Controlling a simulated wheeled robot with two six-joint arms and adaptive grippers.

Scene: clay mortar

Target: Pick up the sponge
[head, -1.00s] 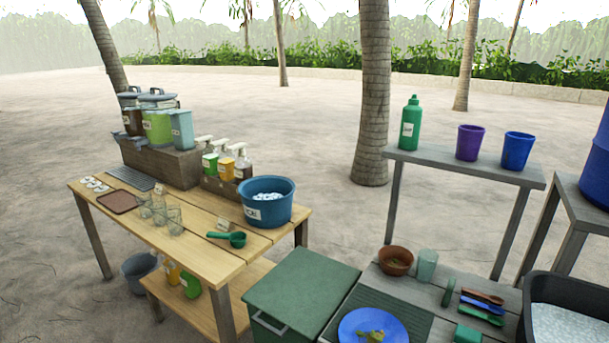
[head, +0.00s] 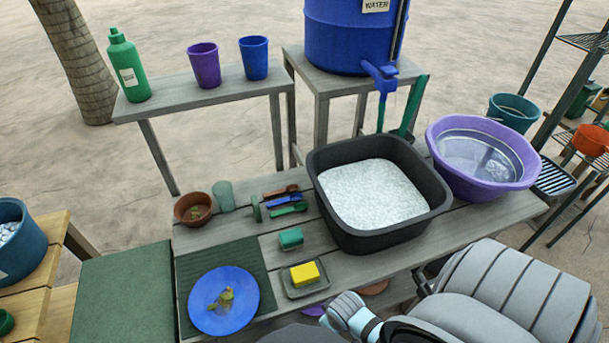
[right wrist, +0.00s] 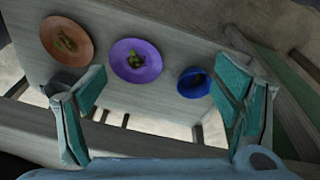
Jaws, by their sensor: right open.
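A yellow block (head: 305,274) sits in a small grey dish (head: 288,291) near the front edge of the grey table, in the head view. A smaller green block (head: 291,238) lies just behind it. I cannot tell for certain which one is the sponge. My right gripper (right wrist: 160,68) is open and empty in the right wrist view, its teal fingers wide apart. It faces a shelf with plates, and neither block shows there. My grey right arm (head: 510,295) is at the lower right of the head view. My left gripper is not in view.
A black basin (head: 325,205) and purple tub (head: 440,165) stand right of the blocks. A blue plate (head: 207,318) on a green mat lies left. Utensils lie behind. An orange plate (right wrist: 60,30), purple plate (right wrist: 150,68) and blue bowl (right wrist: 193,82) are on the shelf.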

